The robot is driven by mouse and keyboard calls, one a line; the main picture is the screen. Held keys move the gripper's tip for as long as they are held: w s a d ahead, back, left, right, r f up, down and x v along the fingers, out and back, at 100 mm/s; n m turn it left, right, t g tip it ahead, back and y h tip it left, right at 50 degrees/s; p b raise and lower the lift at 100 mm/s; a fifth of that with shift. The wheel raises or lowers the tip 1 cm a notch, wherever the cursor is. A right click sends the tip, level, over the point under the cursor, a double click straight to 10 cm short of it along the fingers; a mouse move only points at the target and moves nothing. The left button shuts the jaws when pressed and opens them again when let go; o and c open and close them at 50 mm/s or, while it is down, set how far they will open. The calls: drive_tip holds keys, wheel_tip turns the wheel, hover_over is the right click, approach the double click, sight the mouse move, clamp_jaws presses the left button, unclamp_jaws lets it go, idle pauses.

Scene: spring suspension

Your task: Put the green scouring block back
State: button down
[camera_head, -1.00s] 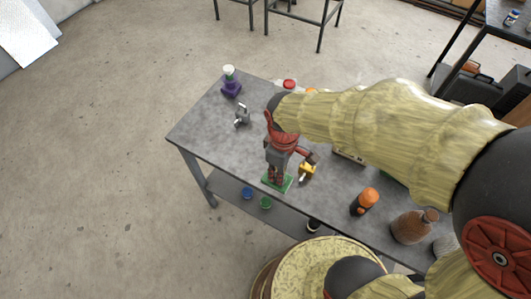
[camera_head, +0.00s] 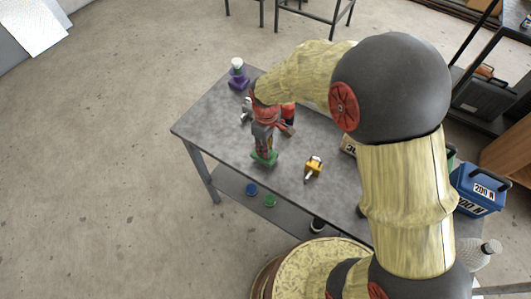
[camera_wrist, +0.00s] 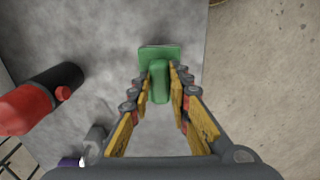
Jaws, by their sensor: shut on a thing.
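The green scouring block (camera_head: 264,158) is at the lower end of my gripper (camera_head: 266,148), over the left part of the grey table in the head view. The wrist view shows the green block (camera_wrist: 160,51) as a flat plate with a raised green grip (camera_wrist: 159,82). The fingers of my gripper (camera_wrist: 161,75) are shut on that grip from both sides. I cannot tell whether the plate touches the table or is slightly above it.
A red and black cylinder (camera_wrist: 45,97) and a grey metal piece (camera_wrist: 95,138) lie left in the wrist view. A purple-based bottle (camera_head: 238,78) stands at the table's far corner. A yellow tool (camera_head: 313,167) is to the right. The table top (camera_head: 208,122) is bare near its left edge.

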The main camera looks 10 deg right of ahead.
drive_tip(key=shift+w+a+f, duration=0.1)
drive_tip(key=shift+w+f, duration=0.1)
drive_tip(key=shift+f, duration=0.2)
wheel_tip(320, 180, down, 3)
drive_tip(key=shift+r+b, duration=0.1)
drive_tip(key=shift+b, duration=0.4)
drive_tip(key=c, duration=1.7)
unclamp_jaws()
drive_tip(key=shift+o, duration=0.2)
drive_tip(key=shift+r, duration=0.1)
